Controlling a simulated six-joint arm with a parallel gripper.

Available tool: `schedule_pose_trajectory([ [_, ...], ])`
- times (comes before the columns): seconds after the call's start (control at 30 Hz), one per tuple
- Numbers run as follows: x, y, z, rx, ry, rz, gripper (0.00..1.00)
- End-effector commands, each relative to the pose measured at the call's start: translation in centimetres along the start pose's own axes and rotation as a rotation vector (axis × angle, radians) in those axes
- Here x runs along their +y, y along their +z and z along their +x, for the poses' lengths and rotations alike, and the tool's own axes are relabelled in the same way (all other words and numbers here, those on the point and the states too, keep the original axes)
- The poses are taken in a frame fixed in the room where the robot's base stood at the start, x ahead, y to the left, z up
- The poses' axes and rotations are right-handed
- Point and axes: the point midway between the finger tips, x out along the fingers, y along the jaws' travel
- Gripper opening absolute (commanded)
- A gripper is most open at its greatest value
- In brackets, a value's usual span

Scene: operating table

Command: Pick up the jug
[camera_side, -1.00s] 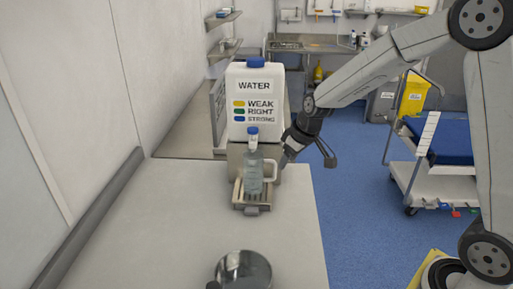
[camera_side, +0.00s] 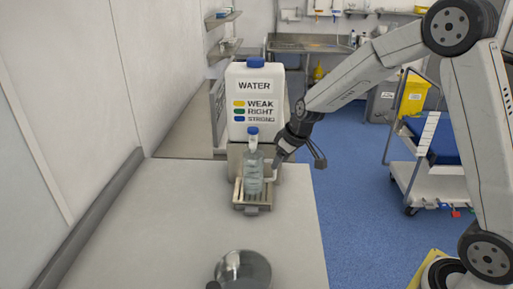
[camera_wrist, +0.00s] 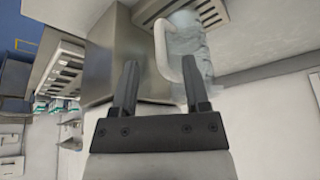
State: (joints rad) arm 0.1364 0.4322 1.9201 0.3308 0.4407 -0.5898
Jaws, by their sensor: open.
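The jug (camera_side: 253,172) is clear with a blue cap and a white handle. It stands upright on the slatted drip tray (camera_side: 251,208) in front of the white water container (camera_side: 256,100). My gripper (camera_side: 276,160) is at the jug's right side, by the handle. In the wrist view the gripper (camera_wrist: 162,82) is open. The white handle (camera_wrist: 162,50) shows between and just beyond its two fingers, with the jug body (camera_wrist: 188,45) behind the right finger. I cannot tell whether a finger touches the handle.
A round metal bowl (camera_side: 243,270) sits at the table's near edge. The table (camera_side: 150,230) is clear left of the jug. A trolley (camera_side: 435,185) stands on the blue floor at the right.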

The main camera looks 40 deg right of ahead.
Motion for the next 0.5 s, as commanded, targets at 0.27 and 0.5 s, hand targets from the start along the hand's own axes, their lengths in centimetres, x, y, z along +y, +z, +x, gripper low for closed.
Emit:
schedule_pose_trajectory([
  [0.27, -0.1, 0.0, 1.4, -0.003, -0.001, -0.001, 0.59],
  [0.5, -0.1, -0.1, 3.8, -0.003, -0.001, -0.001, 0.59],
])
